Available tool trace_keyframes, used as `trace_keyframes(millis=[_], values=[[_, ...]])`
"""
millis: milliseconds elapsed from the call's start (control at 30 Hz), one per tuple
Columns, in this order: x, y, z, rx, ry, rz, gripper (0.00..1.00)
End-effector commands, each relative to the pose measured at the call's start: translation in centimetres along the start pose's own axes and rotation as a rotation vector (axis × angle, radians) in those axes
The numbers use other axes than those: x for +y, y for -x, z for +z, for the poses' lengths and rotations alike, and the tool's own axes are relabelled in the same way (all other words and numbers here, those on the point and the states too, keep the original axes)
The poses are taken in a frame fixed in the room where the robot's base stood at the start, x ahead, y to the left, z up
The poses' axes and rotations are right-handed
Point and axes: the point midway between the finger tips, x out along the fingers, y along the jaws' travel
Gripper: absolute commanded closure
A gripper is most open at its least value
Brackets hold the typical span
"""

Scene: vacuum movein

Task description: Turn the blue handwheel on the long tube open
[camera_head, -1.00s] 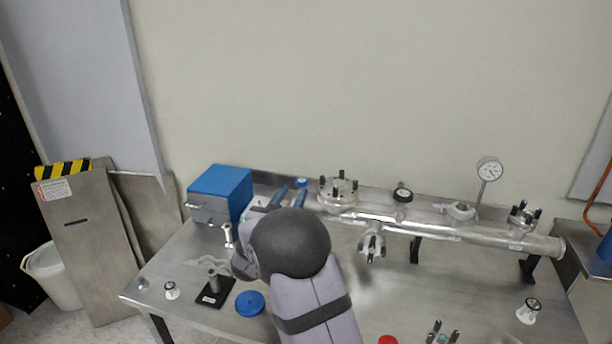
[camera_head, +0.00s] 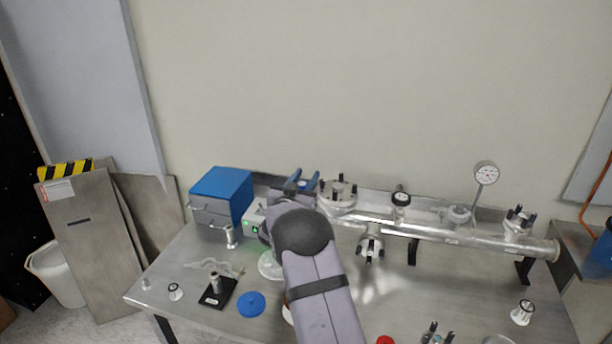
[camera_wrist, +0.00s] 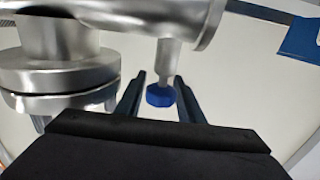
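The blue handwheel (camera_wrist: 160,96) sits on the end of a short metal stem that comes off the long tube (camera_wrist: 188,18). In the wrist view it lies between the two dark fingers of my gripper (camera_wrist: 159,82), with a gap showing on each side. The gripper is open and holds nothing. In the head view the long tube (camera_head: 470,237) runs along the back of the table. There my gripper (camera_head: 304,178) is at the tube's left end, and its fingers and the arm hide most of the handwheel.
A blue box (camera_head: 221,187) stands left of the gripper. A flange with dark clamps (camera_head: 338,195) is just right of it, and a gauge (camera_head: 486,173) rises farther right. A blue disc (camera_head: 251,303) and a black stand (camera_head: 217,291) lie in front.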

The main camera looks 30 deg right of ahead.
Motion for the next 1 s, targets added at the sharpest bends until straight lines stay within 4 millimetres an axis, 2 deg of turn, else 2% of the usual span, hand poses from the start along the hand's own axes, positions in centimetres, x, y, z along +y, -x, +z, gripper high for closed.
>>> trace_keyframes(millis=[367, 500, 667, 1000], values=[[-0.01, -0.32, 0.03, 0.000, 0.001, -0.001, 0.65], [-0.01, -0.31, 0.02, 0.000, 0.001, -0.001, 0.96], [-0.02, -0.32, 0.07, 0.001, 0.001, -0.007, 0.96], [-0.45, -0.31, 0.05, 0.005, 0.000, -0.128, 0.96]])
